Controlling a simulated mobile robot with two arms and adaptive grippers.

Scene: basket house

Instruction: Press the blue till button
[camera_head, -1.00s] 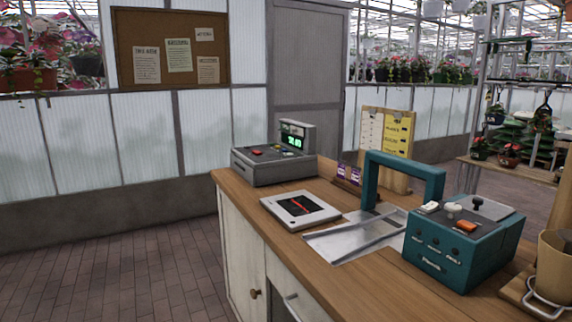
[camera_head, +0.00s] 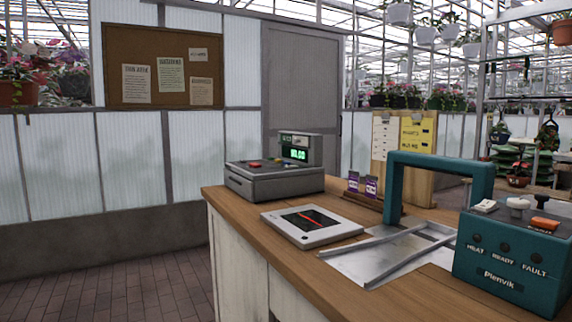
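The grey till (camera_head: 262,186) stands on the far left end of the wooden counter. Its raised display (camera_head: 294,153) shows green digits that I cannot read clearly. On its sloped top is a red button (camera_head: 254,164). Smaller coloured spots lie to the right of the red one, below the display. They are too small for me to tell surely which is the blue button. Neither of my grippers is in view.
The wooden counter (camera_head: 300,272) carries a flat tablet-like device (camera_head: 311,226), a metal tray (camera_head: 352,271), a teal machine (camera_head: 517,263) with an arch, and a clipboard stand (camera_head: 408,195). Brick floor (camera_head: 130,290) to the counter's left is free.

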